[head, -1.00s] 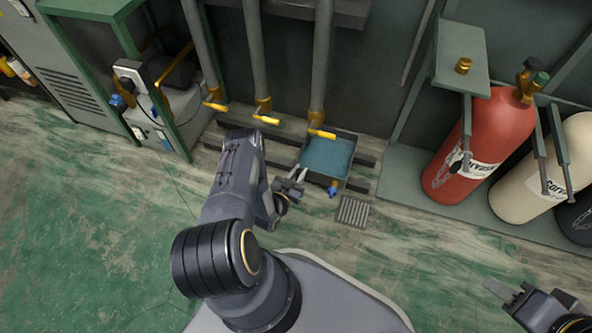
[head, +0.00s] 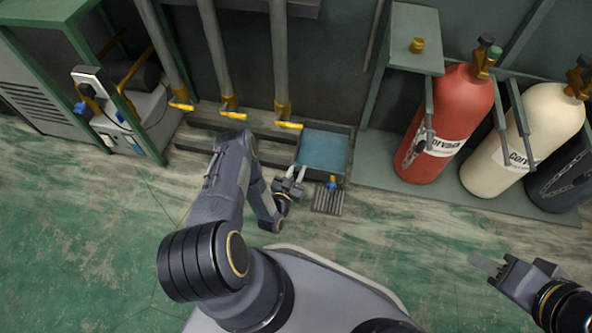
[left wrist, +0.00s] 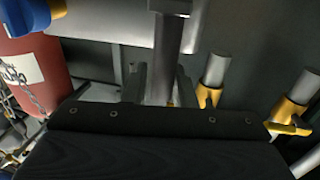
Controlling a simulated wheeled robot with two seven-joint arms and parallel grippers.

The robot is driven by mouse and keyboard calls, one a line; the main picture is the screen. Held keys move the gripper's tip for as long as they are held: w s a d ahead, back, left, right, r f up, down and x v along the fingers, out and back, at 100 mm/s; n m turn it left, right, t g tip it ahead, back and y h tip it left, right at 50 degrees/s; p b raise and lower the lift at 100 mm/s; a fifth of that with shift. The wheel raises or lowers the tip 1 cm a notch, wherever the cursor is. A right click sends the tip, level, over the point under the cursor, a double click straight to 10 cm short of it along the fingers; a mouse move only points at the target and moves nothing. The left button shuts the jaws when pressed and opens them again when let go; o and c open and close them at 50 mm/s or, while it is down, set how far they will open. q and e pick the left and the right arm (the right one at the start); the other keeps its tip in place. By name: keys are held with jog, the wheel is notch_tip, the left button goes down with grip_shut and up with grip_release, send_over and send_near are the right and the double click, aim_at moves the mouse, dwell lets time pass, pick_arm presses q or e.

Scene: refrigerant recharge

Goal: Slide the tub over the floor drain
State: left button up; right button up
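The tub (head: 323,152) is a shallow dark tray with a blue-grey inside, on the floor by the wall. A blue valve with a yellow part (head: 332,182) sits at its near side. The slotted floor drain (head: 327,202) is just in front of the tub; the valve overlaps its far edge in the picture, and the tub body is behind it. My left gripper (head: 296,172) is at the tub's near left corner, fingers apart; contact is unclear. In the left wrist view its fingers (left wrist: 158,85) stand apart. My right gripper (head: 490,264) is far right, its finger gap unclear.
Pipes with yellow valve handles (head: 285,122) stand left of the tub above dark floor rails (head: 195,143). A red cylinder (head: 447,125) and a cream cylinder (head: 525,140) stand on a platform at right. The floor before the drain is clear.

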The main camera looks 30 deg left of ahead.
pick_arm(q)
jog(key=shift+o, duration=0.3)
jog(key=shift+d, duration=0.3)
jog(key=shift+s, duration=0.25)
jog(key=s+p, duration=0.2)
jog(key=s, duration=0.5)
jog(key=shift+s+p, duration=0.15)
jog(key=shift+p, duration=0.2)
